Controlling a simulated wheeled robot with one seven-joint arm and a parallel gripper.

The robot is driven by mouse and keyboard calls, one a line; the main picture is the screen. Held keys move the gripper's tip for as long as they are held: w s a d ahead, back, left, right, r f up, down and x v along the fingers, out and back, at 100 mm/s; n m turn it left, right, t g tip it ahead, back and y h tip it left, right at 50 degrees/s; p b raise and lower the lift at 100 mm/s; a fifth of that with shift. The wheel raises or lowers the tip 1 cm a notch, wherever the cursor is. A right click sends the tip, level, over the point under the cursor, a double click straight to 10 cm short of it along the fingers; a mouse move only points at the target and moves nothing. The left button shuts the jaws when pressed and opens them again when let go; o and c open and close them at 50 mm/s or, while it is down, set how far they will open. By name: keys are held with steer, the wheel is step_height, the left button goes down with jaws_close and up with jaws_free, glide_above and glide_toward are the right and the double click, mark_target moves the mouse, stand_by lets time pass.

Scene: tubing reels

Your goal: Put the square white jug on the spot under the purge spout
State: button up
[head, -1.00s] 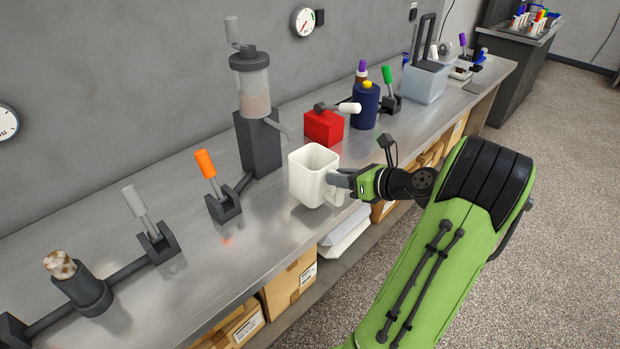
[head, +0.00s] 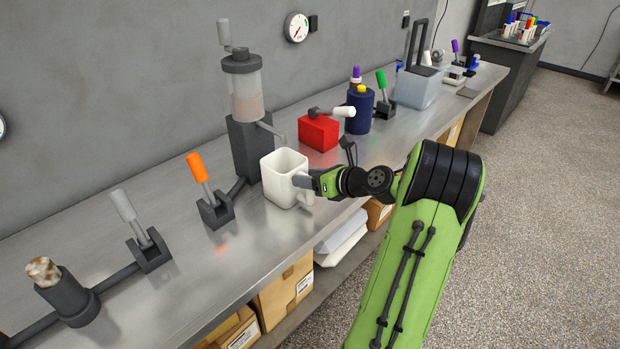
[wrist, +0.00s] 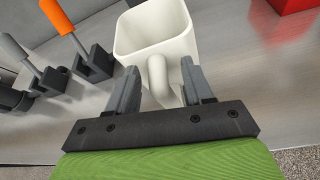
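The square white jug (head: 278,184) is upright beside the front of the dark dispenser stand (head: 252,150), near the bench's front edge. My gripper (head: 304,182) comes from the right and is shut on the jug's handle. In the wrist view, the jug (wrist: 140,38) is ahead with its open top showing, and its handle sits between the two fingers (wrist: 160,85). I cannot tell whether its base touches the bench. A thin grey spout-like arm (head: 272,131) sticks out from the dispenser, above and behind the jug. No marked spot is clearly visible beneath it.
An orange-handled valve (head: 215,205) and a grey-handled valve (head: 148,250) stand left of the jug. A red box (head: 318,133) and a blue bottle (head: 360,110) stand behind right. Bare bench (head: 222,275) lies front left.

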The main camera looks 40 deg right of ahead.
steer(key=p+v, duration=0.3)
steer(key=v, duration=0.9)
steer(key=w+a+r+n+g+y, duration=0.1)
steer(key=w+a+n+g, duration=0.15)
steer(key=a+n, duration=0.65)
steer(key=w+a+r+n+g, duration=0.15)
steer(key=a+n+g, duration=0.25)
steer(key=a+n, duration=0.5)
steer(key=s+a+r+n+g+h, duration=0.1)
steer(key=s+a+n+h, duration=0.1)
steer(key=s+a+n, duration=1.1)
steer(key=s+n, duration=0.2)
steer(key=n, duration=0.4)
steer(key=shift+a+r, duration=0.25)
steer(key=shift+r, duration=0.1)
steer(key=shift+w+g, duration=0.1)
steer(key=shift+g, duration=0.15)
